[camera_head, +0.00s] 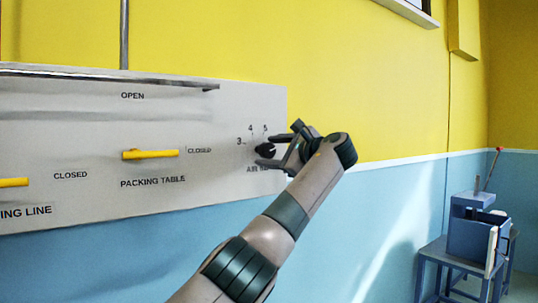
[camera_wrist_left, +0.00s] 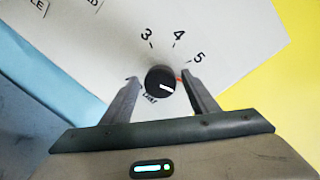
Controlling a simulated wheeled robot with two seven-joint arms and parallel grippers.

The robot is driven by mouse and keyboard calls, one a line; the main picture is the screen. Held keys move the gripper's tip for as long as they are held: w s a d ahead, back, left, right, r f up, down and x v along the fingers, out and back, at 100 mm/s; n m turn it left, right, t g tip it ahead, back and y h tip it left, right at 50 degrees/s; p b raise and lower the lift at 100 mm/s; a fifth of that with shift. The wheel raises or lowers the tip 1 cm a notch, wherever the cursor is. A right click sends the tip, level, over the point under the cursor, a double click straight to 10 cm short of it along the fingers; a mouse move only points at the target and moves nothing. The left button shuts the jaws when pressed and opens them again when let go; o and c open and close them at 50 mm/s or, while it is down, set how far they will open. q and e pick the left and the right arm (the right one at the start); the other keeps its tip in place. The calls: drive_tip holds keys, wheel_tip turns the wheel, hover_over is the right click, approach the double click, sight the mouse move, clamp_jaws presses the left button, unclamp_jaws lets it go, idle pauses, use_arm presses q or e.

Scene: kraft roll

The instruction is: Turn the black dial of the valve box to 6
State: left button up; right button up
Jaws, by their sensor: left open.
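The black dial (camera_head: 265,150) sits near the right end of the light grey valve box (camera_head: 215,175), above partly hidden lettering. In the left wrist view the dial (camera_wrist_left: 158,78) shows a white pointer mark aimed to the lower right, past the 5. The numerals 3, 4 and 5 show around it; no 6 is visible, and the right finger covers part of that side. A small red mark shows beside that finger. My left gripper (camera_head: 281,146) is open, its fingers (camera_wrist_left: 160,82) on either side of the dial; I cannot tell whether they touch it. My right gripper is out of view.
Two yellow handles, one marked packing table (camera_head: 150,154) and one farther left (camera_head: 13,182), stick out from the box. A metal bar (camera_head: 110,75) runs along its top. A blue machine on a stand (camera_head: 470,235) is at the right. The wall right of the box is clear.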

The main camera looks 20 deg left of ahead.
use_arm(q)
drive_tip(key=f+b+v, duration=0.1)
drive_tip(key=b+v, duration=0.6)
drive_tip(key=v, duration=0.9)
drive_tip(key=shift+d+r, duration=0.35)
drive_tip(key=shift+r, duration=0.05)
drive_tip(key=shift+s, duration=0.1)
